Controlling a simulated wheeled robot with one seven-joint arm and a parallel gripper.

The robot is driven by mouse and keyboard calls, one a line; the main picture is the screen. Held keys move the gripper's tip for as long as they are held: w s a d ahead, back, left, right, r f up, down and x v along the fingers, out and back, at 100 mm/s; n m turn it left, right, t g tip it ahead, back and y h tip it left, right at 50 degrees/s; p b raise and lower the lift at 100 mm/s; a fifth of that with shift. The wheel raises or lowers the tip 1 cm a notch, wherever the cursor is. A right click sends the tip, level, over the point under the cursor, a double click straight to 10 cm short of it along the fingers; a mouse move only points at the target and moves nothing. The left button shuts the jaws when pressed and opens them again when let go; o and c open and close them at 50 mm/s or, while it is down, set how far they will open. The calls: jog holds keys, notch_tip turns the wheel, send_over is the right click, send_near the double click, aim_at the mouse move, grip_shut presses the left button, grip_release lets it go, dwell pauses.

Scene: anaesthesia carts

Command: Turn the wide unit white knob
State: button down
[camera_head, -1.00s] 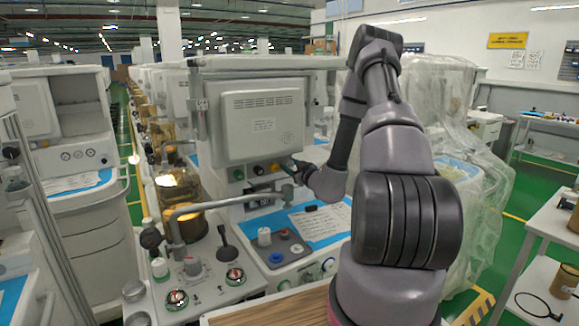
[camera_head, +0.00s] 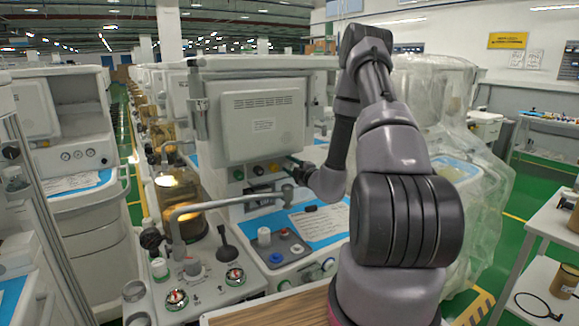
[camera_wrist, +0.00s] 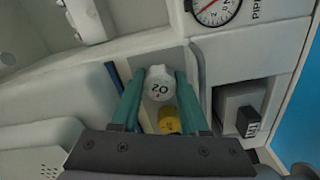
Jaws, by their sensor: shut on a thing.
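The white knob (camera_wrist: 159,82), marked "O2", sits on the front panel of the pale grey unit (camera_head: 262,122). In the wrist view, the teal fingers of my gripper (camera_wrist: 158,88) stand on either side of the knob and are shut on it. In the head view, my gripper (camera_head: 291,163) reaches the panel below the unit's large grey box. There the white knob cannot be made out, being hidden behind my gripper and wrist. A yellow knob (camera_wrist: 169,120) lies just below the white one, between the fingers.
A round gauge (camera_wrist: 214,9) and a black switch (camera_wrist: 248,122) are right of the fingers. Below my gripper, a worktop bears a blue mat with papers (camera_head: 322,222) and loose caps. A bent grey pipe (camera_head: 225,203) stands to the left. Plastic-wrapped equipment (camera_head: 455,130) stands at right.

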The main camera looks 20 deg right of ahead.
jog(key=n, duration=0.4)
jog(key=shift+n, duration=0.3)
jog(key=n, duration=0.4)
jog(key=shift+s+n, duration=0.1)
jog(key=shift+n, duration=0.2)
jog(key=n, duration=0.4)
jog(key=shift+f+n, duration=0.1)
jog(key=shift+n, duration=0.2)
jog(key=n, duration=1.2)
jog(key=shift+n, duration=0.3)
jog(key=n, duration=0.4)
jog(key=shift+n, duration=2)
